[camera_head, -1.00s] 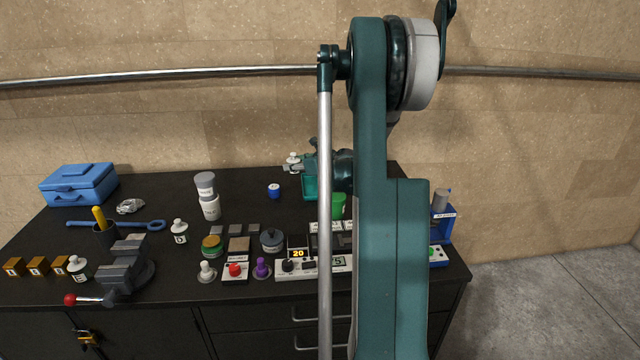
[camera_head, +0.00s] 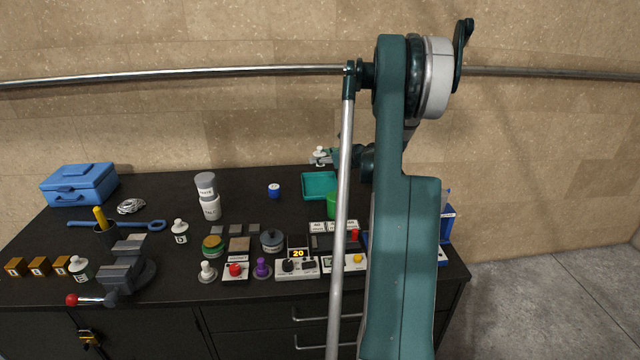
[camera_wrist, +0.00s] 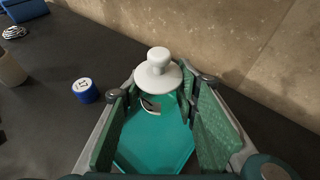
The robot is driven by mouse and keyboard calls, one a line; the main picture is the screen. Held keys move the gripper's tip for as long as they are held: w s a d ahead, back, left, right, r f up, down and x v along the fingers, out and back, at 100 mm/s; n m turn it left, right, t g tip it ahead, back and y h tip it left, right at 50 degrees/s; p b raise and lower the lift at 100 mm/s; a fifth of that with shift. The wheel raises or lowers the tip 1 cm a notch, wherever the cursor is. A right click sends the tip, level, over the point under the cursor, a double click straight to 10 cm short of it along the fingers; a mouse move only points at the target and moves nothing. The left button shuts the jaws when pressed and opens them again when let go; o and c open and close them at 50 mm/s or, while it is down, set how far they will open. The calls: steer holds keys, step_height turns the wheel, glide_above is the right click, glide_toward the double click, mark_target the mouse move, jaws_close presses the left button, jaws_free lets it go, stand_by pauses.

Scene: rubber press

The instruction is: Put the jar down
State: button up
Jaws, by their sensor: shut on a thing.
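A white jar with a round knobbed lid (camera_wrist: 158,75) is between the fingertips of my gripper (camera_wrist: 160,92) in the wrist view. My gripper is shut on it; the jar's lower body is mostly hidden, with only a bit of dark-marked label showing. In the head view the jar (camera_head: 319,152) shows at the back of the bench, left of my arm, held by my gripper (camera_head: 323,160). The teal tray (camera_head: 319,185) lies on the bench near it. In the wrist view the tray (camera_wrist: 150,150) fills the space between my fingers. Whether the jar touches anything below cannot be told.
A blue-and-white small pot (camera_head: 274,190) stands left of the tray, a green cup (camera_head: 332,204) in front of it. Two similar white jars (camera_head: 180,230) (camera_head: 80,268) stand further left. The wall is close behind.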

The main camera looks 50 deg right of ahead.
steer(key=shift+f+b, duration=0.55)
steer(key=shift+f, duration=2.5)
steer(key=shift+f+b, duration=0.35)
steer(key=shift+f, duration=1.55)
steer(key=shift+f, duration=0.15)
steer(key=o, duration=0.9)
steer(key=shift+o, duration=0.2)
steer(key=shift+r, duration=0.2)
steer(key=p+v, duration=0.1)
steer(key=v, duration=1.1)
steer(key=shift+p, duration=0.3)
